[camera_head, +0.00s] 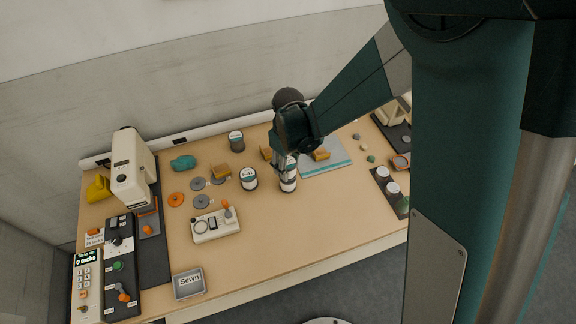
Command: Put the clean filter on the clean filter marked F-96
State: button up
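Several short cylinders with white tops or bands look like the filters; their markings are too small to read. One (249,179) stands upright left of the table's middle. Another, greyer one (236,140) stands farther back. A taller white-and-dark one (288,182) stands at mid-table, directly below my gripper (290,158). I cannot tell if it is one piece or two stacked. The wrist hides its upper part and the fingertips, so I cannot tell whether they grip it. Two more white-topped ones (381,173) (392,188) stand on a dark mat at the right.
A cream machine (132,170) and control panels (120,265) fill the left side. Grey and orange discs (176,199), a cream device (215,225) and a tray labelled "Sewn" (188,283) lie left of centre. A blue-edged sheet (325,168) lies right of my gripper. The front middle is clear.

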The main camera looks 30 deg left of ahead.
jog(key=shift+f+b, duration=0.6)
jog(key=shift+b, duration=0.05)
jog(key=o, duration=1)
jog(key=shift+c, duration=0.2)
jog(key=shift+r, duration=0.25)
jog(key=shift+r+p, duration=0.7)
jog(key=shift+r, duration=5.7)
